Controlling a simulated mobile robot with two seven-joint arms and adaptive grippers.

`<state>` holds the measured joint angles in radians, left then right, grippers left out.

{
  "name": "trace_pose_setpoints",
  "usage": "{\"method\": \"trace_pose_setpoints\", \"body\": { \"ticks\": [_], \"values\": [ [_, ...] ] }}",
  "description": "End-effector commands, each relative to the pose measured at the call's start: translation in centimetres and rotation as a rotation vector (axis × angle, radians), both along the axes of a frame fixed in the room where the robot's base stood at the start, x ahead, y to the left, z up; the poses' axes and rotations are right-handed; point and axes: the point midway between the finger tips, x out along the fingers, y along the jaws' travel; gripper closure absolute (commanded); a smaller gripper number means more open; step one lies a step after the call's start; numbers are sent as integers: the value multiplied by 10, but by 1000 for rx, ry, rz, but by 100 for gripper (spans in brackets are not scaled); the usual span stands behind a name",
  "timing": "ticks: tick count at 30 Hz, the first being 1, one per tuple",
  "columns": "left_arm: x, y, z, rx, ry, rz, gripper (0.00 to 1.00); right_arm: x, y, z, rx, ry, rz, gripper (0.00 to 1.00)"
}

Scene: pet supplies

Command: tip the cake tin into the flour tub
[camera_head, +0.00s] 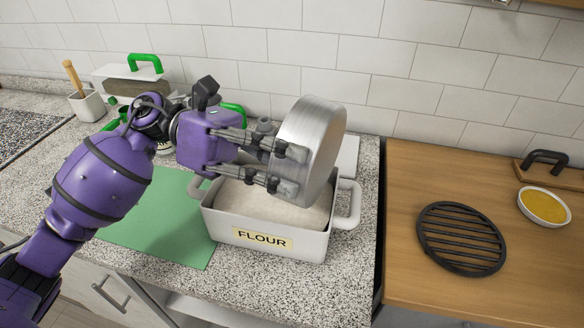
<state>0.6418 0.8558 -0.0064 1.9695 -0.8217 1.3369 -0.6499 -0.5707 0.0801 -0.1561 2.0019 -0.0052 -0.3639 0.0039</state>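The cake tin (322,140) is round silver metal, held steeply tilted above the flour tub (306,243). My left gripper (289,171) is shut on the tin from its left side, with its fingers against the metal. I cannot tell whether anything is inside the tin. The tub is a white rectangular container with side handles and a FLOUR label. It stands upright on the speckled counter, and pale flour (262,205) fills much of it. The tin and fingers hide the tub's back part. My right gripper is out of view.
A green mat (160,225) lies left of the tub. Green-handled items (145,64) and a white pot (88,106) with a wooden handle stand behind. On the wooden counter to the right are a black round grate (461,238) and a bowl of yellow contents (543,207).

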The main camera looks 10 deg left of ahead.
Motion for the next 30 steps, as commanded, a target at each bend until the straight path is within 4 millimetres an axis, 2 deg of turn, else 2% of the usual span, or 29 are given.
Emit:
{"method": "trace_pose_setpoints", "body": {
  "ticks": [27, 30],
  "values": [
    [7, 25, 2, -211, 57, 1, 100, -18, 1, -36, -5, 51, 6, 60],
    [7, 25, 5, -207, 53, 0, 100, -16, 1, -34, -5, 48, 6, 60]
  ]
}}
